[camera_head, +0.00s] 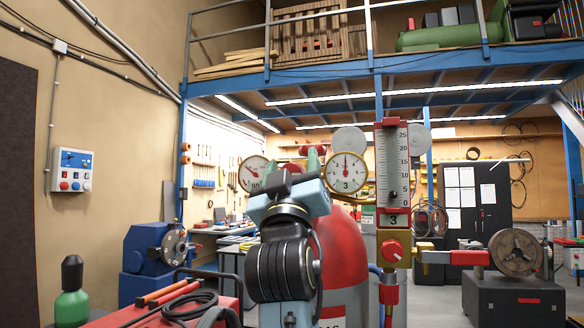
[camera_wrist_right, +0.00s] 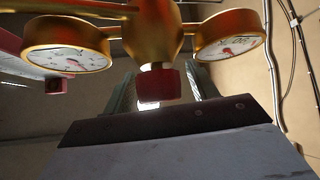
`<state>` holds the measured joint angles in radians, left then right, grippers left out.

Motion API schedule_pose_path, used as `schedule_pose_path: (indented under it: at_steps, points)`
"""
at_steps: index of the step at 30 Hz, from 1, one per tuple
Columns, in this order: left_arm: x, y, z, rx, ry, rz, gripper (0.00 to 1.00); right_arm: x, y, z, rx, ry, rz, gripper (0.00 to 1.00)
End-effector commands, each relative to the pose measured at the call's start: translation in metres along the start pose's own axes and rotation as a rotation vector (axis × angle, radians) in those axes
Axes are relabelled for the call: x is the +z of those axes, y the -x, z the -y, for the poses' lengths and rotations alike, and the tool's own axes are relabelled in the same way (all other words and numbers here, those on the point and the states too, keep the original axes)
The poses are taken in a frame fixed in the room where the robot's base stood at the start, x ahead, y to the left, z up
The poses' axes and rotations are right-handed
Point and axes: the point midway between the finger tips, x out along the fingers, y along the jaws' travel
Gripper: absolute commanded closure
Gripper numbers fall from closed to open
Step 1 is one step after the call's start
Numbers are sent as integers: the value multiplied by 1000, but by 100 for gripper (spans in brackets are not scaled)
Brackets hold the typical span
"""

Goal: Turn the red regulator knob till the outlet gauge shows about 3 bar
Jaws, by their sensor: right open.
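The red regulator knob (camera_wrist_right: 158,85) hangs below the brass regulator body (camera_wrist_right: 152,30) in the wrist view. My right gripper (camera_wrist_right: 157,92) is open, with one finger on each side of the knob; I cannot tell whether either touches it. In the head view this gripper (camera_head: 313,160) is in front of the regulator and mostly hides the knob. A left gauge (camera_head: 253,174) and a right gauge (camera_head: 346,172) flank it. The right gauge's red needle points about straight up, with a 3 below it. I cannot tell which is the outlet gauge. My left gripper is out of view.
A red cylinder (camera_head: 342,250) stands behind my right arm. A flowmeter (camera_head: 392,165) with its own red knob (camera_head: 391,251) stands close on the right. A valve wheel (camera_head: 515,252) is farther right. A red cart top (camera_head: 120,316) with a hose is at lower left.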

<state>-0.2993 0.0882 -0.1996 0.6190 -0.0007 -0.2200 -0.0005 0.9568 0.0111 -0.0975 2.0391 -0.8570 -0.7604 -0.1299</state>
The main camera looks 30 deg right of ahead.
Motion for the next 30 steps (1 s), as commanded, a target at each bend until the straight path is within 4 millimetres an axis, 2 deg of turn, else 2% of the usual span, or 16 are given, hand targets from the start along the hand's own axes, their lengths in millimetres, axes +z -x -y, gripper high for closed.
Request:
schedule_pose_path:
  at_steps: [5,8,14,21,25,30]
  points:
    - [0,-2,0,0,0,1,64,1,6,1,-2,-1,1,42]
    - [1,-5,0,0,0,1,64,2,21,2,-4,-2,1,42]
    - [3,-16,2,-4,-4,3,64,2,66,2,-4,-4,2,42]
    - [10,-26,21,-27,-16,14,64,2,113,1,-3,-3,2,42]
    - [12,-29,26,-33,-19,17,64,1,128,1,-1,-1,0,42]
    - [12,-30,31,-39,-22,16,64,0,134,0,0,0,0,42]
